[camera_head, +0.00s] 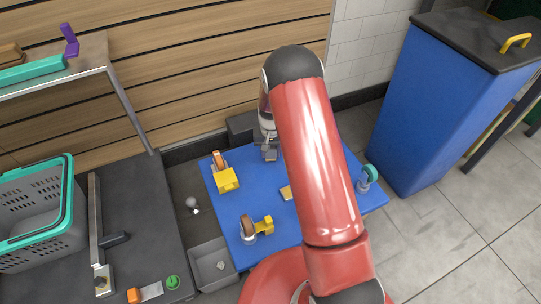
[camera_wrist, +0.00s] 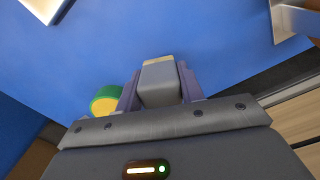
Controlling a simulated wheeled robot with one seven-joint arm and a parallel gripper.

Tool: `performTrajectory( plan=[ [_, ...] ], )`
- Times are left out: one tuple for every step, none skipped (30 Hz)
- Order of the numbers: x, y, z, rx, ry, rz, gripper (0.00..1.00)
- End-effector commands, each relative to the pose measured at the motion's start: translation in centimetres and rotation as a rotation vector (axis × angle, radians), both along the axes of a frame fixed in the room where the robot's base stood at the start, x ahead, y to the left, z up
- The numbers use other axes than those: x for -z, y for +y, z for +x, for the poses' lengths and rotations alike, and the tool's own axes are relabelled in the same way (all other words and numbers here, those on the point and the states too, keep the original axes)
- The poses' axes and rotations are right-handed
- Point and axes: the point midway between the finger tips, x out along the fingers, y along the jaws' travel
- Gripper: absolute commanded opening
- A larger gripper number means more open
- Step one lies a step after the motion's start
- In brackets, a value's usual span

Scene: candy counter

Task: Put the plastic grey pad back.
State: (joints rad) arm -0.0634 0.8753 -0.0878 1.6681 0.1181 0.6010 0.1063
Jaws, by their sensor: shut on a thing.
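In the wrist view, a grey block (camera_wrist: 158,84) with a yellowish far edge sits between the two fingers of my gripper (camera_wrist: 158,88). It looks like the grey pad, and the fingers are shut on it. In the head view, my gripper (camera_head: 269,152) is over the far edge of the blue table (camera_head: 215,199), partly behind my red arm. The pad cannot be told apart from the fingers there. In the wrist view, a green round thing with a yellow face (camera_wrist: 105,101) shows beside the left finger.
A small pale-topped piece (camera_head: 286,193) lies mid-table. A grey bin (camera_head: 205,252), dark counter (camera_head: 145,211) and teal-rimmed basket (camera_head: 38,243) are left; a tall blue bin (camera_head: 425,105) is right.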

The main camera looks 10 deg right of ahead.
Motion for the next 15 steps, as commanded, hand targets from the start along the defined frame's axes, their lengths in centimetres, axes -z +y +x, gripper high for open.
performTrajectory(
  plan=[
    [1.1,0.0,-0.1,0.000,0.002,-0.001,0.20],
    [1.5,0.0,0.0,0.000,0.002,0.000,0.20],
    [1.9,0.0,0.0,0.000,0.002,0.000,0.20],
    [2.0,0.0,0.0,0.000,0.002,0.000,0.20],
    [2.1,0.0,0.0,0.000,0.001,0.000,0.20],
    [2.0,0.0,0.0,0.000,0.000,0.000,0.20],
    [2.0,0.0,0.0,0.000,0.000,0.000,0.20],
    [2.0,0.0,0.0,0.000,0.000,0.000,0.20],
    [2.0,0.0,0.0,0.000,0.000,0.000,0.20],
    [2.0,0.0,0.0,0.000,0.000,0.000,0.20],
    [2.0,0.0,0.0,0.000,0.000,0.000,0.20],
    [2.1,0.0,0.0,0.000,0.000,0.000,0.20],
    [2.2,0.0,0.0,0.000,0.000,0.000,0.20],
    [2.3,0.0,0.0,0.000,0.000,0.000,0.20],
    [2.5,0.0,0.0,0.000,0.000,0.000,0.20]
  ],
)
